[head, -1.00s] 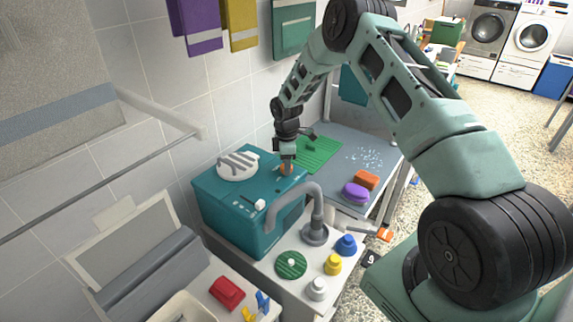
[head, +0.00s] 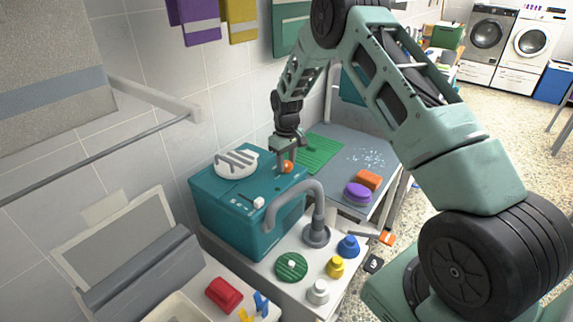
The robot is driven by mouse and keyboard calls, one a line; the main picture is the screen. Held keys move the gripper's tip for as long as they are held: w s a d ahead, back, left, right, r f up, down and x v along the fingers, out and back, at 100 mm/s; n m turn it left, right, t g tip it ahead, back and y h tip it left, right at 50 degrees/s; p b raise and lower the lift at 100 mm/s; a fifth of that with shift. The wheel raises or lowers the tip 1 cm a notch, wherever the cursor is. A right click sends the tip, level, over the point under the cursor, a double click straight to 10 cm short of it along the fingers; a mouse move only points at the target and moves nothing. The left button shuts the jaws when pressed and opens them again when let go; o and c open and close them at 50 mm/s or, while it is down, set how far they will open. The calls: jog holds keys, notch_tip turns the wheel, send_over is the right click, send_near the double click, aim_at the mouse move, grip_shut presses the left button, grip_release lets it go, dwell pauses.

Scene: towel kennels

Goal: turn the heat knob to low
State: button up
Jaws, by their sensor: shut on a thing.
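The teal box (head: 232,222) stands on the white counter against the tiled wall. A round orange knob (head: 288,168), apparently the heat knob, is on its top at the far right corner. My gripper (head: 282,167) points down from above and is shut on the orange knob. The fingers partly hide the knob, and I cannot read any marks around it. A small white knob or lever (head: 258,202) sits on the box top nearer the front edge.
The grey tap (head: 316,228) arches close to the box's right front. A purple oval (head: 357,192) and orange block (head: 369,179) lie on the grey table. Blue (head: 348,246) and yellow (head: 335,266) knob-like pieces stand in front.

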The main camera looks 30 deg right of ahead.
aim_at(287, 163)
jog(key=m, duration=0.3)
jog(key=shift+m+b, duration=0.4)
jog(key=shift+m, duration=1.7)
jog(key=o, duration=1)
jog(key=shift+r, duration=0.1)
notch_tip(287, 163, up, 17)
jog(key=b, duration=0.3)
jog(key=shift+r, duration=0.15)
